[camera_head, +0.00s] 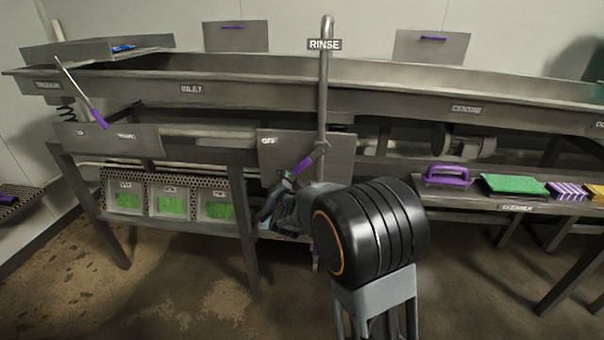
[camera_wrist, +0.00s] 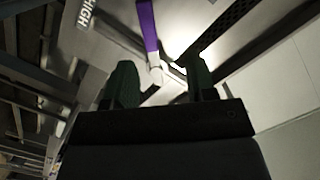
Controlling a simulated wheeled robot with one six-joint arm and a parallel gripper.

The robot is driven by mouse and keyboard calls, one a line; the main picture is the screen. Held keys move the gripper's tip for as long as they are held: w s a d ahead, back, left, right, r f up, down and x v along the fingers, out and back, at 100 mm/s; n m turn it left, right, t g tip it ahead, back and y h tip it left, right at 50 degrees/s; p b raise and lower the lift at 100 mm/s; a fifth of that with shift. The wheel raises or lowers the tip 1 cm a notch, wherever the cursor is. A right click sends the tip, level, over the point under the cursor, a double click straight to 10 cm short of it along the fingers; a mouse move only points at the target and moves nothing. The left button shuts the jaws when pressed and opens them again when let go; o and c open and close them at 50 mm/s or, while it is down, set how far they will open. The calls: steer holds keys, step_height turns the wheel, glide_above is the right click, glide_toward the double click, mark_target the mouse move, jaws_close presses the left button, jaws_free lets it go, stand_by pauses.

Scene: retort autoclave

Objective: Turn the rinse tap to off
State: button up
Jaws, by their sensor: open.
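The rinse tap's upright steel pipe (camera_head: 324,100) carries a RINSE label (camera_head: 325,44). A lever with a purple grip (camera_head: 303,165) slants down and left from a joint on the pipe, in front of a grey plate (camera_head: 268,150) marked OFF near its top. My gripper (camera_head: 287,188) is just below and left of the lever's purple end. In the wrist view my gripper (camera_wrist: 161,78) has its two green-dark fingers apart. A purple handle (camera_wrist: 147,25) with a pale end reaches toward the gap between them. Contact cannot be told.
A long steel trough (camera_head: 200,92) runs behind the pipe. Bins with green contents (camera_head: 170,203) stand on a rack at left. A purple-handled tool (camera_head: 448,176) and a green pad (camera_head: 514,185) lie on the right shelf. A label reading HIGH (camera_wrist: 85,12) shows in the wrist view.

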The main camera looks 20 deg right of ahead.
mark_target(301, 167)
steer(key=w+d, duration=0.3)
steer(key=w, duration=0.1)
steer(key=w+d+f+m+h, duration=0.1)
steer(key=w+d, duration=0.1)
steer(key=w, duration=0.2)
steer(key=w+d+m+h, duration=0.1)
steer(key=w+d, duration=0.2)
steer(key=w, duration=0.1)
steer(key=shift+w+d+f+p, duration=0.3)
steer(key=shift+d+p, duration=0.05)
jaws_close()
